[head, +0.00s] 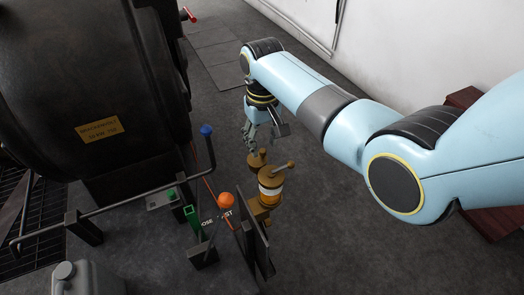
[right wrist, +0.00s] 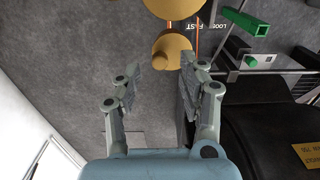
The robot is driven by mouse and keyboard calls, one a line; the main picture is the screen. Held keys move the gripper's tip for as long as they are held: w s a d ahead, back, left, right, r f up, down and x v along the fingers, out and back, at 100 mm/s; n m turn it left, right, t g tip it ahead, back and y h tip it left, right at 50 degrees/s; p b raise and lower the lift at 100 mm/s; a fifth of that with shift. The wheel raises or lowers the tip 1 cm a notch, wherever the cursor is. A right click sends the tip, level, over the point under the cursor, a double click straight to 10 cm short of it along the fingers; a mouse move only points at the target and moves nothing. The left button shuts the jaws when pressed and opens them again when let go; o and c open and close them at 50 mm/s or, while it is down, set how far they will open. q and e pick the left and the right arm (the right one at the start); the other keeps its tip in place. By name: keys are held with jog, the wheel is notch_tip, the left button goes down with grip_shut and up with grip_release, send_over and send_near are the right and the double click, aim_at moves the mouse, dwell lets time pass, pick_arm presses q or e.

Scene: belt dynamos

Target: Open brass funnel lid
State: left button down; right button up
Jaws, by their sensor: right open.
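A brass funnel assembly (head: 268,186) stands on top of a dark upright plate, with a pale band around its middle. A short brass handle with a knob (head: 290,164) sticks out at its upper right. A smaller round brass piece (head: 257,159) sits at its back left; which piece is the lid I cannot tell for sure. My right gripper (head: 250,142) is open and empty just above and behind the smaller piece. In the right wrist view, the open fingers (right wrist: 160,72) point toward a round brass top (right wrist: 172,48), which shows between and beyond the fingertips. My left gripper is not in view.
A large black drum machine (head: 90,80) fills the left. A lever with a blue knob (head: 206,130), an orange ball knob (head: 226,199) and a green block (head: 192,216) stand left of the funnel. A grey canister (head: 88,280) is at the front left. The floor behind is clear.

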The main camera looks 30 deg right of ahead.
aim_at(263, 150)
jog(key=shift+f+b, duration=0.35)
jog(key=shift+f, duration=1.2)
jog(key=shift+c, duration=0.5)
grip_shut()
